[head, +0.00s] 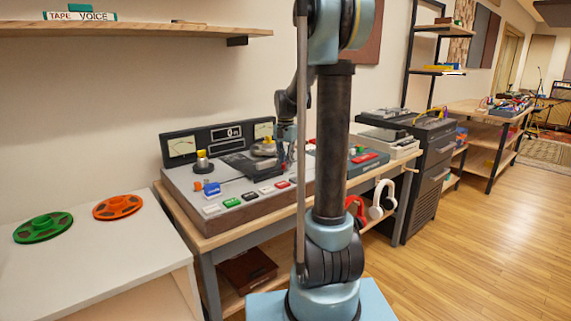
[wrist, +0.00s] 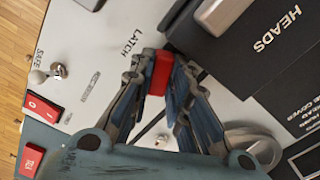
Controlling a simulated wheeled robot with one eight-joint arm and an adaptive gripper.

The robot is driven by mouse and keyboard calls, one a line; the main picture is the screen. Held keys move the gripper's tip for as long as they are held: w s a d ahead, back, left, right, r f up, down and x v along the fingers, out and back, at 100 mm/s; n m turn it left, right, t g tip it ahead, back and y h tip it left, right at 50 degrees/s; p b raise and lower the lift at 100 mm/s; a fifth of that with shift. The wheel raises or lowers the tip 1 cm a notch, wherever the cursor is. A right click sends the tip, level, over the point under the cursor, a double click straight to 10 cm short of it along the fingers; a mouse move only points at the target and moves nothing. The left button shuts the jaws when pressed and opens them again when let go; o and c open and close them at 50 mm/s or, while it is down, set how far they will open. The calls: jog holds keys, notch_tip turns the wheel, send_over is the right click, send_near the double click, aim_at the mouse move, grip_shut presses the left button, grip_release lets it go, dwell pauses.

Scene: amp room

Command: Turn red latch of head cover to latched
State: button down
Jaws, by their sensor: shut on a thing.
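The red latch (wrist: 159,74) shows in the wrist view beside the printed word LATCH, at the edge of the dark head cover (wrist: 240,75) marked HEADS. My gripper (wrist: 160,65) has its two fingers closed on the red latch, one on each side. The lower part of the latch is hidden between the fingers. In the head view the head cover (head: 238,164) lies on the tape machine (head: 225,212). My gripper (head: 287,158) is low over the machine there, partly behind my arm, and the latch cannot be made out.
In the wrist view, red switches (wrist: 41,108) and a small metal toggle (wrist: 58,71) lie left of the latch. In the head view, green (head: 43,227) and orange (head: 118,207) reels lie on the white table at left. Wooden floor (head: 480,230) is clear at right.

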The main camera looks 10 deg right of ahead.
jog(key=m, duration=0.4)
jog(key=shift+w+a+m, duration=0.2)
jog(key=shift+a+m, duration=0.05)
jog(key=shift+m, duration=0.15)
dwell(0.4)
jog(key=c, duration=1.5)
grip_release()
notch_tip(320, 180, up, 12)
jog(key=shift+f, duration=0.1)
